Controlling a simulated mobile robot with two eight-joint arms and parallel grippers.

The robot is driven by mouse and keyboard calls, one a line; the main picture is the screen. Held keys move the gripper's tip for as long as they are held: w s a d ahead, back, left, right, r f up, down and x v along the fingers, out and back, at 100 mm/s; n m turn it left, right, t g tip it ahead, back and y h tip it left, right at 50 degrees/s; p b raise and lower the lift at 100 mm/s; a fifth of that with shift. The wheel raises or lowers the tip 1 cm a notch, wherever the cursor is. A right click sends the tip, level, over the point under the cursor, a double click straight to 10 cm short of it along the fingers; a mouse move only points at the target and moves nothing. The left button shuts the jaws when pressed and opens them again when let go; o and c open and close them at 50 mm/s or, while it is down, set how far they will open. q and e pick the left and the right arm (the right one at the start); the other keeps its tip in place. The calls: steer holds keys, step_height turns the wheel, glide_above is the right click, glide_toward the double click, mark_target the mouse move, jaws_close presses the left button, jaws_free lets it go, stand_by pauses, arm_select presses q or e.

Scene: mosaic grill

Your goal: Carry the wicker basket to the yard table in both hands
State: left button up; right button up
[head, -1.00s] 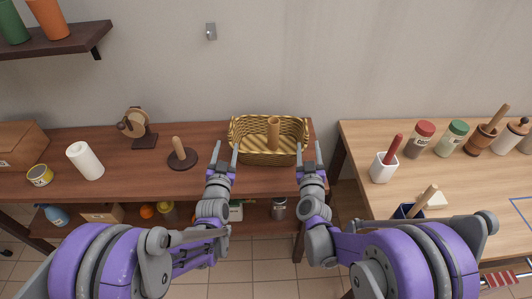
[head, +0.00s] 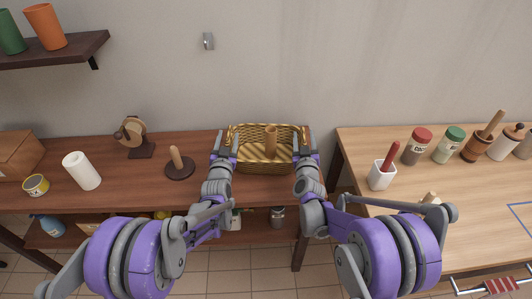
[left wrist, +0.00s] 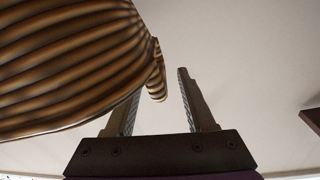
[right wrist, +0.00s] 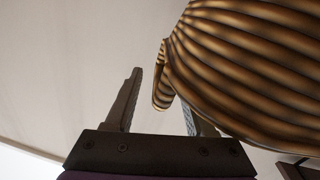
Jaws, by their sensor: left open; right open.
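The wicker basket (head: 265,160) stands upright on the dark wooden side table (head: 110,185), near its right end. A wooden cylinder (head: 270,141) stands up inside it. My left gripper (head: 228,140) is open at the basket's left end. My right gripper (head: 302,142) is open at its right end. In the left wrist view the striped basket (left wrist: 75,65) fills the upper left, and its edge reaches between the open fingers (left wrist: 157,98). In the right wrist view the basket (right wrist: 245,70) fills the upper right, with an edge between the open fingers (right wrist: 163,98). Whether the fingers touch it, I cannot tell.
A light wooden table (head: 460,200) stands at the right, across a narrow gap, with jars and a white utensil pot (head: 382,172). Left of the basket are a round holder with a peg (head: 179,164), a paper roll (head: 82,171) and a grinder-like object (head: 134,136).

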arm_select(q)
steer(key=shift+w, duration=0.75)
arm_select(e)
steer(key=shift+w, duration=0.75)
arm_select(q)
steer(key=shift+c, duration=0.2)
arm_select(e)
steer(key=shift+c, duration=0.2)
arm_select(q)
jaws_close()
arm_select(e)
jaws_close()
